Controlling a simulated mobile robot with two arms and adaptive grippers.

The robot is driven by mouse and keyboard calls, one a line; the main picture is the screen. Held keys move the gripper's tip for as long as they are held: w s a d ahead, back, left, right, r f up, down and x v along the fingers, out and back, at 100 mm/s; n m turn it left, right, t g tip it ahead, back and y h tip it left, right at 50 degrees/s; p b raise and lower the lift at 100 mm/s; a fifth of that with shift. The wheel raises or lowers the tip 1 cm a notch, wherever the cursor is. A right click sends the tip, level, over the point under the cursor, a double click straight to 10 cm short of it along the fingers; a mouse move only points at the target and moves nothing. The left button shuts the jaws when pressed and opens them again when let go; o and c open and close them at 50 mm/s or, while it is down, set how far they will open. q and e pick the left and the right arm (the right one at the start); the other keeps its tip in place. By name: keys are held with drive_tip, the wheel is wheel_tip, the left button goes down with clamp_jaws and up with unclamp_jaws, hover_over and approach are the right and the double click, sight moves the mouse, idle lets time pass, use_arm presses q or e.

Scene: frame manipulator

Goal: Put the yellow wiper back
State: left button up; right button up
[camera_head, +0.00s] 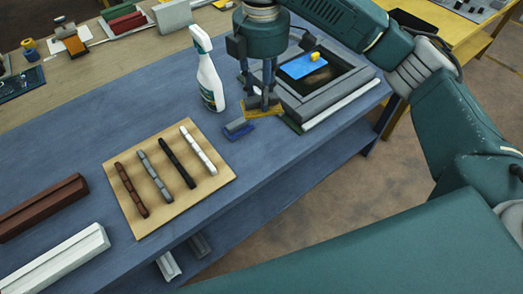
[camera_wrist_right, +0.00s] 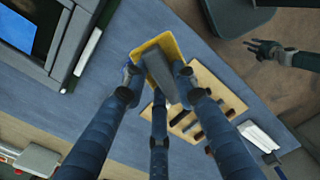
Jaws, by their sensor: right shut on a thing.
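My right gripper (camera_head: 262,100) is shut on the grey handle of the yellow wiper (camera_head: 268,113). In the right wrist view the fingers (camera_wrist_right: 158,85) close around the handle, and the yellow wiper (camera_wrist_right: 145,48) lies flat beyond them. The wiper is low over the blue table, beside the near left corner of the grey frame (camera_head: 312,108). I cannot tell whether it touches the table. A blue wiper with a grey top (camera_head: 239,130) lies on the table just to its left. My left gripper (camera_wrist_right: 270,50) shows only in the right wrist view, its fingers apart and empty.
A white spray bottle (camera_head: 207,75) stands left of my right gripper. The frame holds a blue sheet (camera_head: 299,67) with a small yellow piece on it. A wooden board (camera_head: 150,222) carries several strips. Brown and white bars lie at the left. Bare table lies left of the bottle.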

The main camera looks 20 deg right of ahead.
wheel_tip(320, 180, down, 14)
drive_tip(key=shift+p, duration=0.65)
drive_tip(key=shift+f+p, duration=0.3)
drive_tip(key=shift+f, duration=2.3)
drive_tip(key=shift+f, duration=0.1)
drive_tip(key=o, duration=1)
wheel_tip(320, 180, up, 12)
drive_tip(key=b, duration=0.2)
